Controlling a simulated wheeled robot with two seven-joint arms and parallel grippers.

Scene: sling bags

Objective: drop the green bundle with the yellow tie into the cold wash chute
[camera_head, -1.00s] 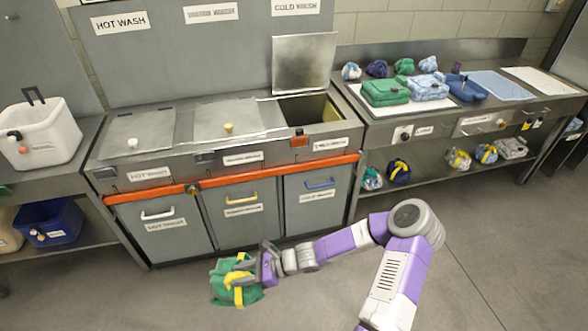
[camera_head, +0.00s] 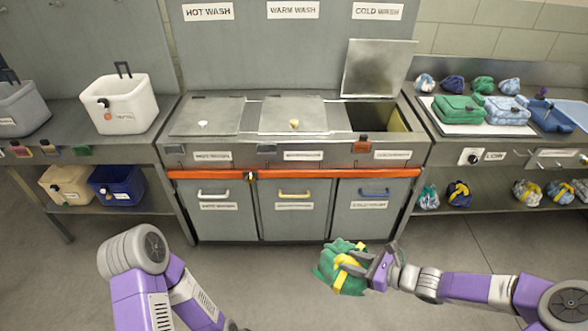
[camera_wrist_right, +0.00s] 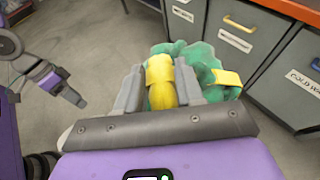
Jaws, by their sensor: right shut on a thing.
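The green bundle (camera_head: 330,266) with its yellow tie (camera_head: 346,262) hangs in my right gripper (camera_head: 364,266), in front of the cold wash bin and well below the counter top. In the right wrist view the fingers close on the yellow-banded part of the bundle (camera_wrist_right: 206,78). The cold wash chute (camera_head: 396,120) is the right-hand opening in the counter, with its lid (camera_head: 376,68) standing up. My left arm is at the lower left; its gripper shows at the left of the right wrist view (camera_wrist_right: 74,97), and its jaw opening is unclear.
The hot wash lid (camera_head: 207,116) and warm wash lid (camera_head: 293,116) are down. An orange rail (camera_head: 290,174) runs along the counter front. Folded green cloth (camera_head: 458,108) and other bundles lie on the right bench. A white tub (camera_head: 127,105) stands left. The floor ahead is clear.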

